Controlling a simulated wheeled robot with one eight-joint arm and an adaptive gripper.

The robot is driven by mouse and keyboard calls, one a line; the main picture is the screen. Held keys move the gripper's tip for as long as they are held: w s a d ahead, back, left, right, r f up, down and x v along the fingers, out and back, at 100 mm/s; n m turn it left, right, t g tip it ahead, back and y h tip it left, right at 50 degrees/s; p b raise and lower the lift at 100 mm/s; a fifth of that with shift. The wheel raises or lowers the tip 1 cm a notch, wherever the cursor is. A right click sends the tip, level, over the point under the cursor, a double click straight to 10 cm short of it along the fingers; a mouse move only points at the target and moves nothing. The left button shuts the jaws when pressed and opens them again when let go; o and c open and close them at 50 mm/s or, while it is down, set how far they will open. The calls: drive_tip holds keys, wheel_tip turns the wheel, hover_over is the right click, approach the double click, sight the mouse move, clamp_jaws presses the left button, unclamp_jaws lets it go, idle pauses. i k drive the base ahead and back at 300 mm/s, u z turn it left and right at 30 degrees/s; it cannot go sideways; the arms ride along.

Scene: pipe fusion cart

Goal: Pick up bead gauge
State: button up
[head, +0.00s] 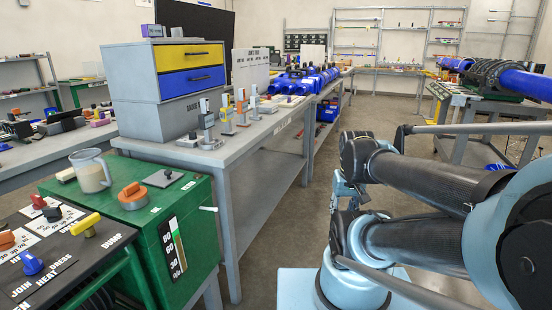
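Several small upright gauge-like tools stand on the grey workbench (262,140) left of centre. They include a grey one (207,126) on a flat base, a whitish one (227,115), an orange-topped one (242,107) and another pale one (254,103). I cannot tell from this view which of them is the bead gauge. My arm fills the right side of the head view, apart from the bench. The fingertips of my gripper cannot be made out in this view.
A drawer cabinet (135,114) stands behind the tools. A green cart (187,215) at the front left carries a mug (91,171) and an orange knob (132,195). Blue pipe fittings (300,81) lie further back. Floor between bench and arm is clear.

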sight(254, 100)
drive_tip(key=i, duration=1.4)
drive_tip(key=u, duration=0.45)
